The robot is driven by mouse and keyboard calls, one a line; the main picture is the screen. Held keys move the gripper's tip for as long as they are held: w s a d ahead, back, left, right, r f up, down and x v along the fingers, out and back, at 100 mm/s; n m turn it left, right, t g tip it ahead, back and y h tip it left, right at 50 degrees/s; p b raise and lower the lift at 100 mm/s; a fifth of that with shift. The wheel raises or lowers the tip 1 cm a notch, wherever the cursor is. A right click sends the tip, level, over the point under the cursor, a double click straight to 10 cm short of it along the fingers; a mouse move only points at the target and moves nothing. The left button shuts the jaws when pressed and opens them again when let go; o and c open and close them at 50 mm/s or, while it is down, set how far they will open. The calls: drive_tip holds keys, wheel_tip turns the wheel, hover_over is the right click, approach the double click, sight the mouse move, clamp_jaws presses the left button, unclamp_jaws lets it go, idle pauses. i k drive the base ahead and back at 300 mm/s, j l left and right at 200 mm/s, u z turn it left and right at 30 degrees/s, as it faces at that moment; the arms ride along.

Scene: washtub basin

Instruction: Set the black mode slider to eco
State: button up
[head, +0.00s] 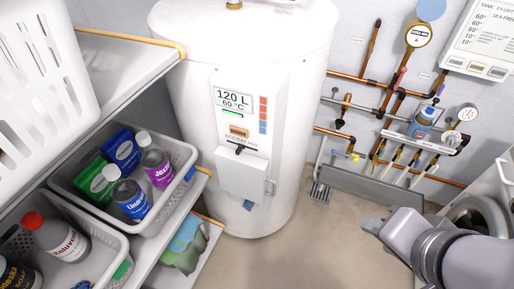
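The white water heater tank (205,110) stands in the middle of the head view, with a raised control panel on its front. The small black mode slider (239,150) sits on the panel, just below a line of small lettering that seems to read eco, day, max. The slider appears near the middle of that line, but its exact setting is too small to tell. Part of my arm shows at the lower right, well apart from the panel.
The panel also has a display (233,99) reading 120 L and 60 °C, and a white box (241,176) below the slider. Bins of bottles (190,190) stand on shelves at the left. Copper pipes (360,80) line the right wall. The floor (315,245) before the tank is clear.

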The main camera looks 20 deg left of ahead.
sight(240, 148)
drive_tip(key=u, duration=1.35)
